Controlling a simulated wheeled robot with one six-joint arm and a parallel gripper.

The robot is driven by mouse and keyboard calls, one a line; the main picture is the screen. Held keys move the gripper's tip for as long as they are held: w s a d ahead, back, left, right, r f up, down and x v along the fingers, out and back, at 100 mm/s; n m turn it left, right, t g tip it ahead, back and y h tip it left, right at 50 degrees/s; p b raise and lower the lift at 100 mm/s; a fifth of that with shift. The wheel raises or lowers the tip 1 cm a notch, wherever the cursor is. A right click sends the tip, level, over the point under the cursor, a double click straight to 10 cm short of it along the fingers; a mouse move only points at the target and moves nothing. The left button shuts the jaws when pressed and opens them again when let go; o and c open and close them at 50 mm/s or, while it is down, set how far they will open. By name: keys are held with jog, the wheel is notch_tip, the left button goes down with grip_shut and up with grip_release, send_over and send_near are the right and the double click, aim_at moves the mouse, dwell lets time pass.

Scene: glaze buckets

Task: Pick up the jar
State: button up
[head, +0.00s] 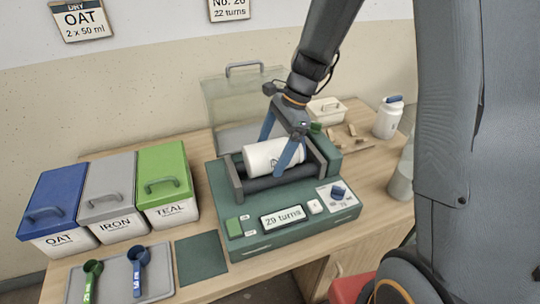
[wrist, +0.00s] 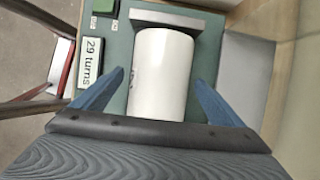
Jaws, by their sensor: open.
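The white jar (head: 272,158) lies on its side on the dark rollers of a green machine (head: 240,227), whose display reads "29 turns". The jar also shows in the wrist view (wrist: 160,72), lying lengthwise between my fingers. My gripper (head: 277,150) has its blue fingers apart, one on each side of the jar. In the wrist view my gripper (wrist: 160,100) shows a gap between each finger and the jar. Part of the jar is hidden behind the near finger in the head view.
Blue OAT (head: 60,205), grey IRON (head: 107,195) and green TEAL (head: 168,183) buckets stand at left. A tray (head: 112,284) holds a green and a blue scoop. A lidded white jar (head: 388,118) stands at the back right. A clear cover with a handle (head: 235,100) stands behind the machine.

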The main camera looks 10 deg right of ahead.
jog(key=shift+w, duration=0.1)
jog(key=c, duration=1.5)
jog(key=shift+r, duration=0.1)
notch_tip(320, 180, up, 10)
jog(key=shift+f+b, duration=0.1)
jog(key=shift+b, duration=0.65)
jog(key=shift+r+p, duration=4.6)
jog(key=shift+p, duration=0.05)
